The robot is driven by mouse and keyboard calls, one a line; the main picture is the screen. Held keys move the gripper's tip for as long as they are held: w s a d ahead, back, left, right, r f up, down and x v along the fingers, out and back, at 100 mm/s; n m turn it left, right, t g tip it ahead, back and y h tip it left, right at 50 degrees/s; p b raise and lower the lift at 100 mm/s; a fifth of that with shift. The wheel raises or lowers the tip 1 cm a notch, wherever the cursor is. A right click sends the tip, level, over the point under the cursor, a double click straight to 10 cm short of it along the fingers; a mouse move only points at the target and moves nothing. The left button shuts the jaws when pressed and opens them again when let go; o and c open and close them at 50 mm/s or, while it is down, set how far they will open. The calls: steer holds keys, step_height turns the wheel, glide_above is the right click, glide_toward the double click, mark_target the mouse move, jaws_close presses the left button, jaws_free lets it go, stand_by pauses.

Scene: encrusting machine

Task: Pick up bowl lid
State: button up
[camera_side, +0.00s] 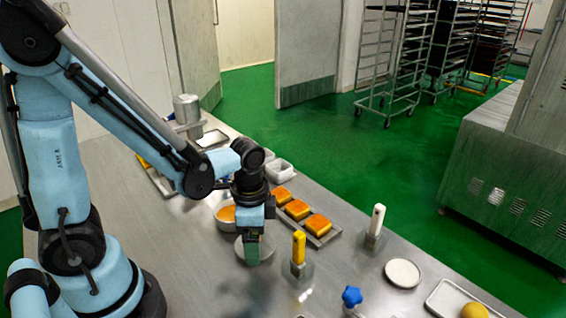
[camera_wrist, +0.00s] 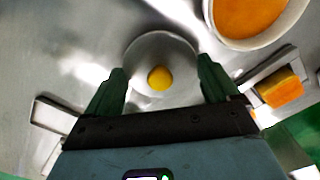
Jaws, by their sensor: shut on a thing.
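The bowl lid is a round clear-grey disc with a yellow knob at its centre. In the wrist view the lid (camera_wrist: 160,45) lies between the two green fingers of my gripper (camera_wrist: 161,68), with the knob in the middle. My gripper is shut on the lid, fingers at opposite sides of its rim. In the side view my gripper (camera_side: 254,250) points down at the lid (camera_side: 240,246), whose knob is hidden behind the fingers. I cannot tell whether the lid touches the table. The bowl (camera_side: 221,223), with orange contents, stands just behind; it also shows in the wrist view (camera_wrist: 262,43).
A metal tray (camera_side: 322,238) holds orange square pieces behind my gripper. A yellow-handled scraper (camera_side: 298,248) stands close to its right, a white-handled scraper (camera_side: 377,222) farther right. A white dish (camera_side: 403,273) and a blue knob (camera_side: 352,296) are at the front right.

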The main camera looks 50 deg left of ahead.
steer(key=shift+r, duration=0.5)
steer(key=shift+s+d+r, duration=0.1)
steer(key=shift+d+r, duration=0.05)
steer(key=shift+r, duration=0.45)
steer(key=shift+s+d+r, duration=0.1)
steer(key=shift+r, duration=0.5)
steer(key=s+d+r, duration=0.6)
steer(key=d, duration=0.3)
steer(key=w+a+n, duration=0.3)
steer(key=w+a, duration=0.1)
steer(key=a, duration=0.6)
steer(key=w+a+n, duration=0.3)
steer(key=a, duration=0.7)
steer(key=shift+w+f, duration=0.15)
steer(key=shift+f, duration=3)
steer(key=shift+f, duration=0.15)
steer(key=o, duration=0.8)
